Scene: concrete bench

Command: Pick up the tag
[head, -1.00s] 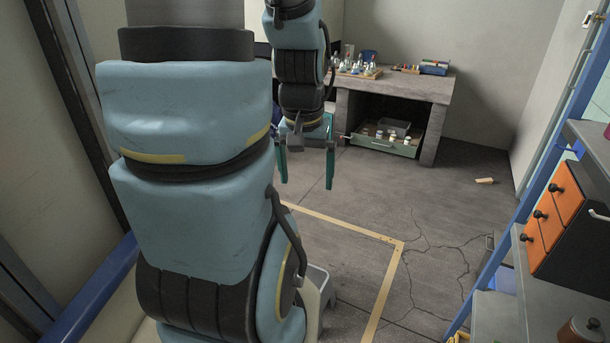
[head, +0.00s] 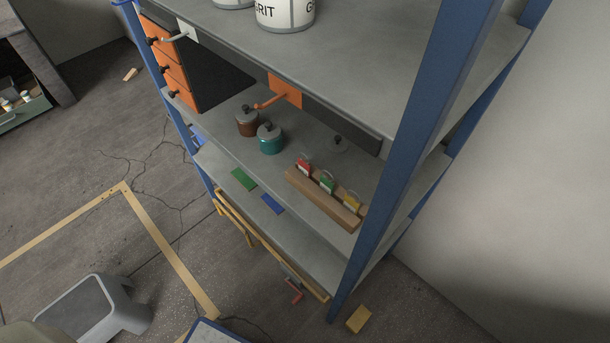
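My gripper is not in the head view now. Several pieces could be the tag, and I cannot tell which is meant. A white tag-like piece (head: 186,32) shows by the handle at the top of the orange drawers.
The blue-framed shelf unit (head: 383,165) fills the middle. A brown pot (head: 247,124) and a teal pot (head: 270,141) stand left of the block. A grey step stool (head: 92,305) is on the floor at lower left. A yellow block (head: 358,319) lies near the post's foot.

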